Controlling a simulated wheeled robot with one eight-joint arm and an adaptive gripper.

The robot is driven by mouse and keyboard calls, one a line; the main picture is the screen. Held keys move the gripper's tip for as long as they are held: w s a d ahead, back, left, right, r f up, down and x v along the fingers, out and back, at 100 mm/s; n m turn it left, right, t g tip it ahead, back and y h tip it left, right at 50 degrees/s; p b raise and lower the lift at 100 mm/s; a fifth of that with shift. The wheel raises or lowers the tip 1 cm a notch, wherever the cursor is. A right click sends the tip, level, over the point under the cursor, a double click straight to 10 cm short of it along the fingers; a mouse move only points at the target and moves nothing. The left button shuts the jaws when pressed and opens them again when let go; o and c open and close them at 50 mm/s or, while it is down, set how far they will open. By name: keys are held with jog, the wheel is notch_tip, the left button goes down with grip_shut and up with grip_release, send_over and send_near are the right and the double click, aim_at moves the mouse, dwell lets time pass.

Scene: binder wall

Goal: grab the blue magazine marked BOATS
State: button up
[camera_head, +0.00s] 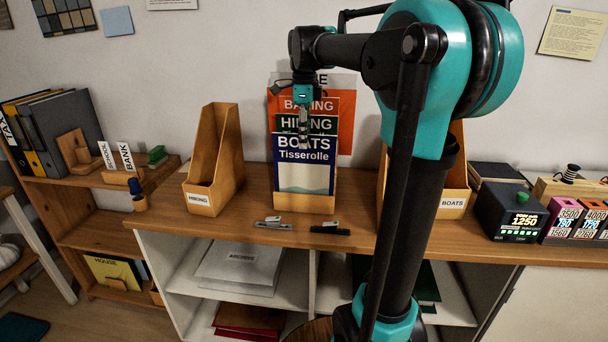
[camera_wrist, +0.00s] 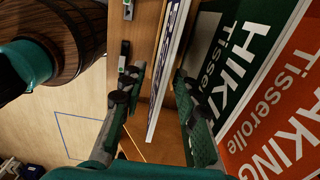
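The blue BOATS magazine (camera_head: 303,170) stands upright, frontmost in the wooden display stand (camera_head: 305,203). The green HIKING magazine (camera_head: 296,124) and orange BAKING magazine (camera_head: 290,105) rise in steps behind it. My gripper (camera_head: 304,140) points down at the top of the BOATS magazine, covering part of the HIKING title. In the wrist view my gripper (camera_wrist: 158,80) is open, with one finger on each side of the BOATS magazine's thin edge (camera_wrist: 166,85). The right finger is between it and HIKING (camera_wrist: 235,70). A gap shows on the left; contact on the right is unclear.
A wooden file holder labelled HIKING (camera_head: 215,165) stands left of the stand. Another labelled BOATS (camera_head: 455,190) stands to the right, partly behind my arm. A stapler (camera_head: 272,224) and a black one (camera_head: 330,230) lie in front on the shelf top.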

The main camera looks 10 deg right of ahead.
aim_at(304, 151)
notch_tip(304, 151, down, 5)
jog(key=shift+w, duration=0.15)
grip_shut()
dwell(0.5)
